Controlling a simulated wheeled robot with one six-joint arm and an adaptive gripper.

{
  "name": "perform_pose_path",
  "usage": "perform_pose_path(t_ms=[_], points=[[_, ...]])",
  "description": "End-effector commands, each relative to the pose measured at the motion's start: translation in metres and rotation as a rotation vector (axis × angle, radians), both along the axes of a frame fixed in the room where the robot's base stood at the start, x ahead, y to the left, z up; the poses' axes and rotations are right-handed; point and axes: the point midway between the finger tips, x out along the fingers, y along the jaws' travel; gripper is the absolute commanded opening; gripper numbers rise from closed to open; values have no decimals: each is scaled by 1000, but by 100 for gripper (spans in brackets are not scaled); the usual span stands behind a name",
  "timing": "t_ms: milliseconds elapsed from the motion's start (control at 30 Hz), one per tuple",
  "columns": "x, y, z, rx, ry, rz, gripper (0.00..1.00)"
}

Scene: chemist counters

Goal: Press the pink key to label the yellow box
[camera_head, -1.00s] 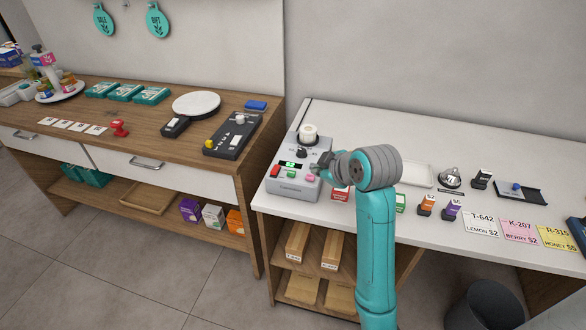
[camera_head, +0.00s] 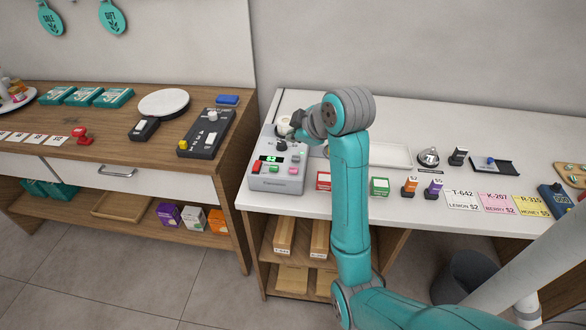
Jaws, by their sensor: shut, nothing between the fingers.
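A red key (camera_head: 256,167) is at the left, with a green key between. My gripper (camera_head: 292,133) is shut and empty, above the back of the machine near the roll, apart from the pink key. I cannot make out a yellow box; my arm hides part of the counter between a red box (camera_head: 323,180) and a green box (camera_head: 379,187).
A white tray (camera_head: 391,154), a bell (camera_head: 428,157), stamps and price cards are to the right on the counter. A wooden counter with a black device (camera_head: 207,133) stands left across a gap. A dark bin (camera_head: 470,275) is on the floor.

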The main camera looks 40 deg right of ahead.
Motion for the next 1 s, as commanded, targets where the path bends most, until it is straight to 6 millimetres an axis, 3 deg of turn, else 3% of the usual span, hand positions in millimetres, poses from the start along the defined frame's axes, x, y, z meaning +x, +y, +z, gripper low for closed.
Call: perform_pose_path(t_ms=[533, 733, 1000], points=[[-1, 0, -66, 2, 3, 0, 0], [0, 0, -78, 2, 2, 0, 0], [0, 0, -81, 0, 0, 0, 0]])
